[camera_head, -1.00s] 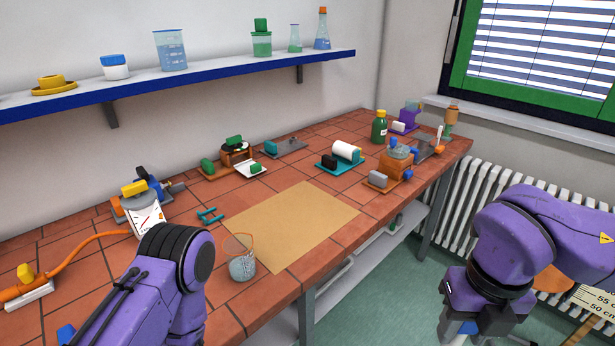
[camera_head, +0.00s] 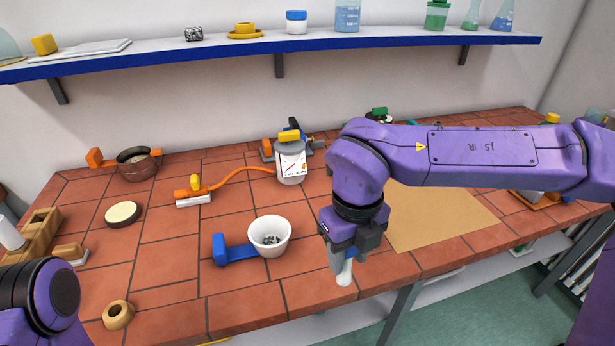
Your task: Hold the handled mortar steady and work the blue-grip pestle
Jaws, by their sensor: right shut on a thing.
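The handled mortar, a white bowl (camera_head: 283,234) with a blue handle (camera_head: 221,248) pointing left, stands upright on the tiled bench. Dark grey bits lie inside it. My right gripper (camera_head: 343,257) points down to the right of the mortar, near the bench's front edge. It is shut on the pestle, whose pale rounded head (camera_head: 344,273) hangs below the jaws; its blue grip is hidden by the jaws. The pestle is apart from the bowl. My left arm shows at the lower left, but its gripper is out of view. Nothing grips the mortar.
A gauge device (camera_head: 291,164) with an orange hose stands behind the mortar. A pot (camera_head: 136,167), a round cream disc (camera_head: 122,213), a wooden rack (camera_head: 38,232) and a tan ring (camera_head: 118,315) are at the left. A tan mat (camera_head: 440,218) lies right. Bench around the mortar is clear.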

